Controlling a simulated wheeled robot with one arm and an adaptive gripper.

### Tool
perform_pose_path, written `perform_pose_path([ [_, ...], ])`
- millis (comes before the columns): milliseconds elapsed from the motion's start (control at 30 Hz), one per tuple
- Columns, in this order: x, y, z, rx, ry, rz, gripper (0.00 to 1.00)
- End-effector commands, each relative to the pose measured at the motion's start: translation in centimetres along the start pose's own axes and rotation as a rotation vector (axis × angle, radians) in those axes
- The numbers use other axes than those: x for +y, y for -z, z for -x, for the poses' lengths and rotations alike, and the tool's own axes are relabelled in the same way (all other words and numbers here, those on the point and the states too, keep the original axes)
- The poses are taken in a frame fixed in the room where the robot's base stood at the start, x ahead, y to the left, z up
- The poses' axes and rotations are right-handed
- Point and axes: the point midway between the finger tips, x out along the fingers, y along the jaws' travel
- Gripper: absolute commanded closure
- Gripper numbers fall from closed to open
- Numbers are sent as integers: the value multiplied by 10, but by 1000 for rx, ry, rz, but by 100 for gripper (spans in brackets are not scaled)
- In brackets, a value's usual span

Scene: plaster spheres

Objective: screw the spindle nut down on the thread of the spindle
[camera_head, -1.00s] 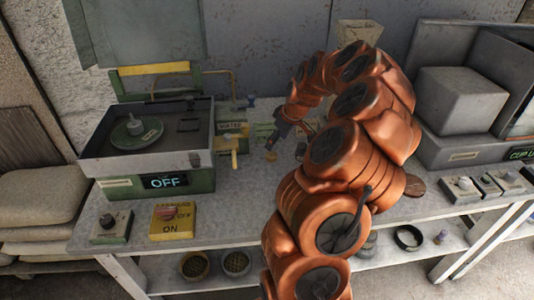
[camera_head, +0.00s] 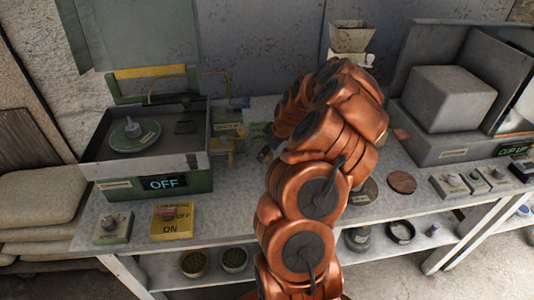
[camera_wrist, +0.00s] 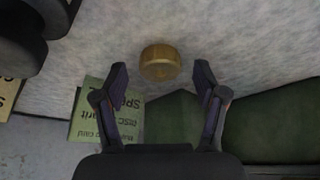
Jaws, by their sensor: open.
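A small round brass-coloured piece (camera_wrist: 160,62), which looks like the spindle nut, lies on the grey bench top in the wrist view. My gripper (camera_wrist: 160,80) is open and empty, with one finger to each side just short of the brass piece. The grey-walled machine tray (camera_head: 107,172) stands at the left of the bench in the head view. Inside it is a green disc (camera_head: 120,142) with a short upright spindle (camera_head: 132,129) at its middle. The thread is too small to make out. My arm hides the brass piece in the head view.
A green printed card (camera_wrist: 100,118) lies left of my gripper, and dark green shapes lie below the fingers. A grey block (camera_head: 450,95) stands at right.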

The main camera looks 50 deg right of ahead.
Motion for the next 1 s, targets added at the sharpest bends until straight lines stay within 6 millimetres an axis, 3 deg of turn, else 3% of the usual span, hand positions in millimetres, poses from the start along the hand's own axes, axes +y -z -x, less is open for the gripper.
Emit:
perform_pose_path([
  [267,0,0,-2,0,1,0,31],
  [900,-1,0,-2,-1,2,-1,97],
  [1000,0,0,-2,-1,2,-1,100],
])
